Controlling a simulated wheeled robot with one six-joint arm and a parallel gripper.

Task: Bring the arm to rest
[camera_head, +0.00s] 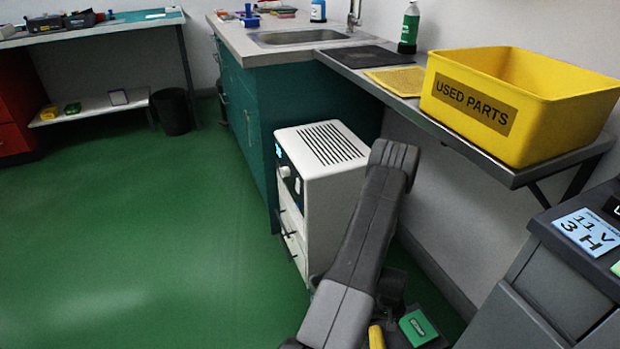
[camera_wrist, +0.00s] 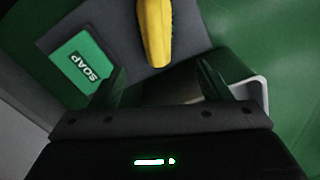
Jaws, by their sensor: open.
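My arm (camera_head: 365,240) shows in the head view as thick grey links, bent, in front of a white cabinet. My gripper (camera_wrist: 160,82) shows in the wrist view with its two dark fingers apart and nothing visible between them. In the head view I cannot make out its fingers; the arm links cover that area. Beyond the fingers in the wrist view are a green card marked SOAP (camera_wrist: 82,62) on a grey surface and a yellow object (camera_wrist: 155,32). A green card (camera_head: 418,326) and a yellow piece (camera_head: 376,337) also show low in the head view.
The white cabinet (camera_head: 335,185) stands close behind my arm. A yellow USED PARTS bin (camera_head: 475,108) sits on a wall shelf at right. A grey unit (camera_head: 545,290) with a label stands at lower right. Green floor (camera_head: 130,240) at left is clear.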

